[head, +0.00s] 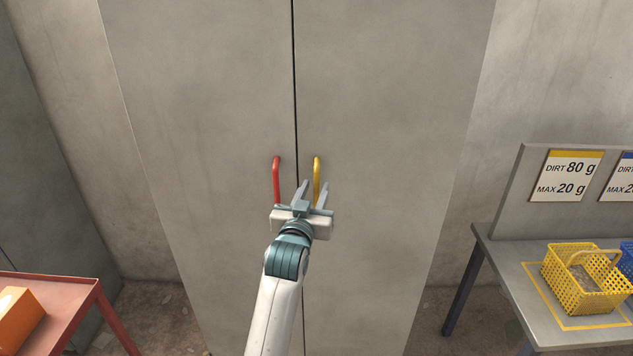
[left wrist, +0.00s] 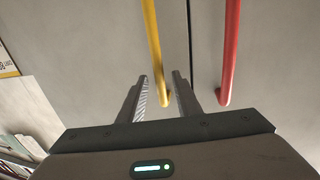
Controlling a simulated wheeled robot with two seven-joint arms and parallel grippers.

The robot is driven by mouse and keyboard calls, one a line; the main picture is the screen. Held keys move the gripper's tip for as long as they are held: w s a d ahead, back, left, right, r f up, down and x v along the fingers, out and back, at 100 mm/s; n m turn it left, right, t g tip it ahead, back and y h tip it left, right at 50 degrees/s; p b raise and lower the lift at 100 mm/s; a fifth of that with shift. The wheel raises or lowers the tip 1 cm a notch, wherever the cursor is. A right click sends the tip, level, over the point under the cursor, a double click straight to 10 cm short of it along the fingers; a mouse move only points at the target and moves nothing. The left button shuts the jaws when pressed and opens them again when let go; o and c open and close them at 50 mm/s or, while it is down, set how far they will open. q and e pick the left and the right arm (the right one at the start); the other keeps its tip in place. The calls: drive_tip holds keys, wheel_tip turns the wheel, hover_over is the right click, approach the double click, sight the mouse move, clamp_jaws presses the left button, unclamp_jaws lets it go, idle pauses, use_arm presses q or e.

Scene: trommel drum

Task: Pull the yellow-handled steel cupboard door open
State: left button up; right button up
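The tall grey steel cupboard has two doors, and both stand closed with a thin dark seam between them. The yellow handle (head: 317,171) is on the right door (head: 385,120) in the head view; it also shows in the left wrist view (left wrist: 153,45). The red handle (head: 276,178) is on the left door (head: 215,110) in the head view. My left gripper (head: 314,186) is open in front of the yellow handle. In the left wrist view its fingers (left wrist: 160,77) lie on either side of the handle's near end, with gaps visible. Contact cannot be seen. My right gripper is out of view.
A grey table (head: 517,291) with a yellow basket (head: 585,278) and a sign board (head: 529,190) stands at the right. A red table (head: 62,292) with an orange box (head: 17,318) is at the lower left. Bare floor shows beside the cupboard.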

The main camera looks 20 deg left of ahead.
use_arm(q)
drive_tip(key=shift+w+a, duration=0.1)
drive_tip(key=shift+w, duration=1.15)
clamp_jaws()
drive_tip(key=shift+s+f, duration=0.1)
